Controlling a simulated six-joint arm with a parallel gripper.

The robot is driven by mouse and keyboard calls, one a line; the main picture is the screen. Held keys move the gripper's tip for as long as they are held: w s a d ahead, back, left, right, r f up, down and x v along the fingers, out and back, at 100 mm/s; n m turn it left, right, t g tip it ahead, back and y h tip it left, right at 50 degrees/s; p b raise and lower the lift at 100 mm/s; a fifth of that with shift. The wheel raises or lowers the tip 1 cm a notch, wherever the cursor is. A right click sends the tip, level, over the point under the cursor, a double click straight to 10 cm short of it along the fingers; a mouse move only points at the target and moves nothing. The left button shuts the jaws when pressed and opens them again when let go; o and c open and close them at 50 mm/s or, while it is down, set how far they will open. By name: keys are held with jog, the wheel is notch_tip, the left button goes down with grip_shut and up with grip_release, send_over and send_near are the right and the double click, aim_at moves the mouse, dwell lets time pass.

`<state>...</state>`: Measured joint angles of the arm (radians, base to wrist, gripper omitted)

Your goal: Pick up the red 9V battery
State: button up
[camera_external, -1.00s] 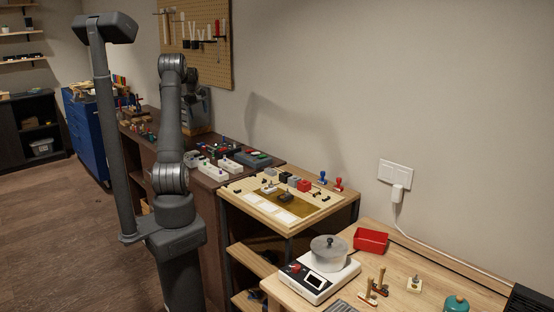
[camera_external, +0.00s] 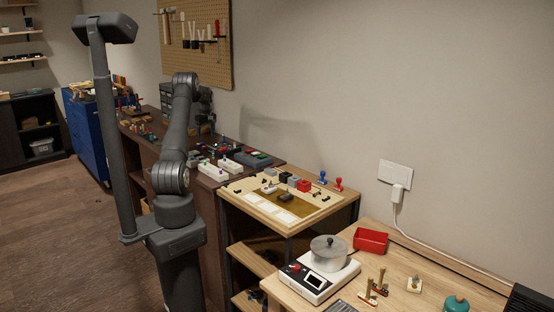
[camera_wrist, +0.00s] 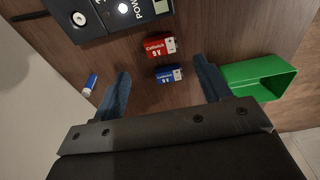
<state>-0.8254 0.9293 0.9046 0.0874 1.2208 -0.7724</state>
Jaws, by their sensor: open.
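The red 9V battery (camera_wrist: 160,47) lies on the brown bench top in the wrist view, upper middle, with white "9 V" lettering. A blue 9V battery (camera_wrist: 168,75) lies just below it in the picture, nearer my gripper. My gripper (camera_wrist: 165,75) is open, its two dark blue-grey fingers apart, left and right of the blue battery in the picture. The red battery is beyond the fingertips, toward the top of the picture. Nothing is held. In the external view my arm hides the gripper and I cannot pick out the red battery.
A black power unit (camera_wrist: 110,12) stands just beyond the red battery at upper left. A green open box (camera_wrist: 258,78) is to the right. A small blue and white cylinder (camera_wrist: 90,85) lies left of the left finger. Bare bench lies around the batteries.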

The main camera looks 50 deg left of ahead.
jog(key=f, duration=0.6)
jog(key=shift+s+a+f, duration=0.15)
jog(key=shift+a+f, duration=0.15)
jog(key=c, duration=1.1)
